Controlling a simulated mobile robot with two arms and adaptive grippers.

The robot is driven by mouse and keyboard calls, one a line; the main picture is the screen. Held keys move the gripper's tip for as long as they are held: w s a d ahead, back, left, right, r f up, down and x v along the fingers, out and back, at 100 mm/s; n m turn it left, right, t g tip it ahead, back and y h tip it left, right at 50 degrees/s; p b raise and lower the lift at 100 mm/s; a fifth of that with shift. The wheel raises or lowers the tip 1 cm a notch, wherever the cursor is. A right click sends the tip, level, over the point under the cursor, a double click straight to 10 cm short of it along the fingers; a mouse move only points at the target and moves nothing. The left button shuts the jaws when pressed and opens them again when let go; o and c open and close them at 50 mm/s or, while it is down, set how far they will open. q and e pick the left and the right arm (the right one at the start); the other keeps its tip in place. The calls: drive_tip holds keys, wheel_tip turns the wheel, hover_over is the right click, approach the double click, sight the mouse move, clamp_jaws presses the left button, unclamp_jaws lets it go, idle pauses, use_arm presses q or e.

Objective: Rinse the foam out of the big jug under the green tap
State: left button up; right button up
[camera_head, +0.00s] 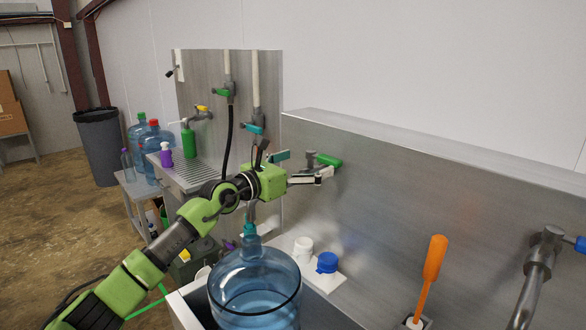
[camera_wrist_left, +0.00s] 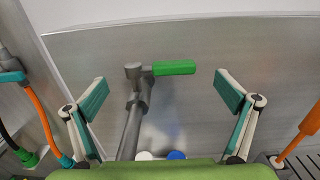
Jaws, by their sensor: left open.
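The big jug (camera_head: 255,285) is clear blue and stands upright at the sink in the lower middle of the head view. A paler content shows low inside; I cannot tell whether it is foam. The green tap (camera_head: 327,160) is on the steel backsplash above and right of the jug; its green lever also shows in the left wrist view (camera_wrist_left: 174,68), pointing right. My left gripper (camera_head: 304,168) is open and empty just in front of this tap. In the left wrist view its fingers (camera_wrist_left: 161,88) stand apart on either side of the lever, not visibly touching it.
A white cap (camera_head: 303,245) and a blue cap (camera_head: 327,262) sit on the ledge behind the jug. An orange-handled tool (camera_head: 433,262) stands to the right, near a blue-handled tap (camera_head: 548,245). More jugs (camera_head: 153,140) stand at the left.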

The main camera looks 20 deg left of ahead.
use_arm(q)
drive_tip(key=v, duration=0.5)
idle(0.3)
